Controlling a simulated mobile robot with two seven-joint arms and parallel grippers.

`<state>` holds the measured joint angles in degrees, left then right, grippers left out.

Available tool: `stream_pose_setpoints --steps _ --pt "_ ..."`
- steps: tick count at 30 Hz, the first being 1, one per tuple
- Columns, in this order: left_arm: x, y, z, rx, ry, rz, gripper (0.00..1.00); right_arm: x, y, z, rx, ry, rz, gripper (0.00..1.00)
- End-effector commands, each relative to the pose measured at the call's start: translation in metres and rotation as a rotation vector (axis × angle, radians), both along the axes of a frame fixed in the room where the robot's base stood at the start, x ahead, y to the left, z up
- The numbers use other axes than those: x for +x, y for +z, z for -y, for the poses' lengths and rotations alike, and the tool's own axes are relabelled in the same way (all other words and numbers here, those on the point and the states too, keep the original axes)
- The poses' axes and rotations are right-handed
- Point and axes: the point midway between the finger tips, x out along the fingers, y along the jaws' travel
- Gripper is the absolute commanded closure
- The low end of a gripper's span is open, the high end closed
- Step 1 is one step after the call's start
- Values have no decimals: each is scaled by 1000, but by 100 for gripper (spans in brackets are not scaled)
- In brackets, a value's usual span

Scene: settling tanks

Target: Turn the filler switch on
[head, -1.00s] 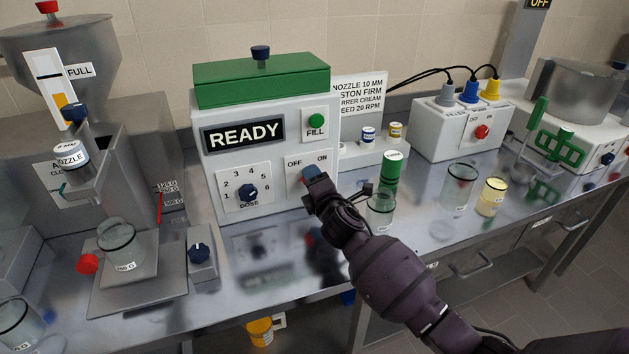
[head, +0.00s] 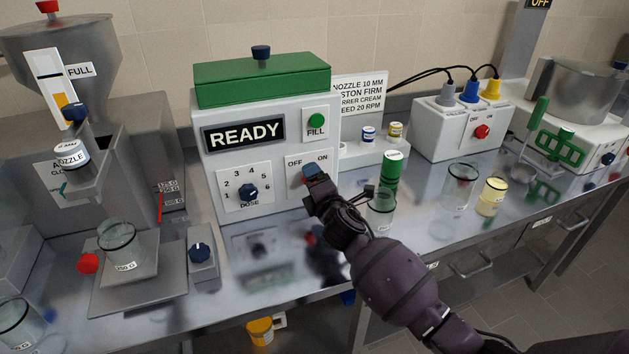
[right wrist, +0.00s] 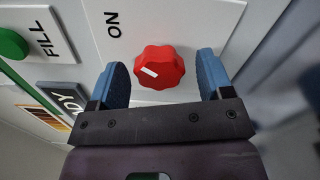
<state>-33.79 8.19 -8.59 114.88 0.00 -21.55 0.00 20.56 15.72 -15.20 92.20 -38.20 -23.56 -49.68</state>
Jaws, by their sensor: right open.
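The filler (head: 208,168) is a white box with a green lid, and its display reads READY. Its switch is a red lobed knob (right wrist: 165,66) with a white mark, on a plate (head: 293,172) labelled OFF and ON. In the right wrist view the mark lies on the knob's left part, slanting; ON shows at upper left, and OFF is not visible. My right gripper (head: 310,172) is at the plate and hides the knob in the head view. In the right wrist view its blue fingers (right wrist: 163,80) are open, one each side of the knob, with small gaps. My left gripper is not in view.
A green FILL button (head: 316,124) is above the switch and a blue dose dial (head: 249,192) to its left. A scale with a jar (head: 119,243) stands at left.

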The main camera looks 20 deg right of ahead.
Motion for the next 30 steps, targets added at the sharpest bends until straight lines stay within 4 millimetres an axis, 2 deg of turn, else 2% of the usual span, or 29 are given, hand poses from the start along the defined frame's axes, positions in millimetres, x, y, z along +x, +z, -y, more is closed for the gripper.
stream_pose_setpoints --steps 7,16,22,30 --pt "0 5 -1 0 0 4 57 -39 1 2 1 1 0 27" --pt "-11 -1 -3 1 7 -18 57 -86 1 3 1 1 1 27" --pt "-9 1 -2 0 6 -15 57 -100 1 3 1 1 1 27" --pt "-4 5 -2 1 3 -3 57 -102 1 3 1 1 1 27"
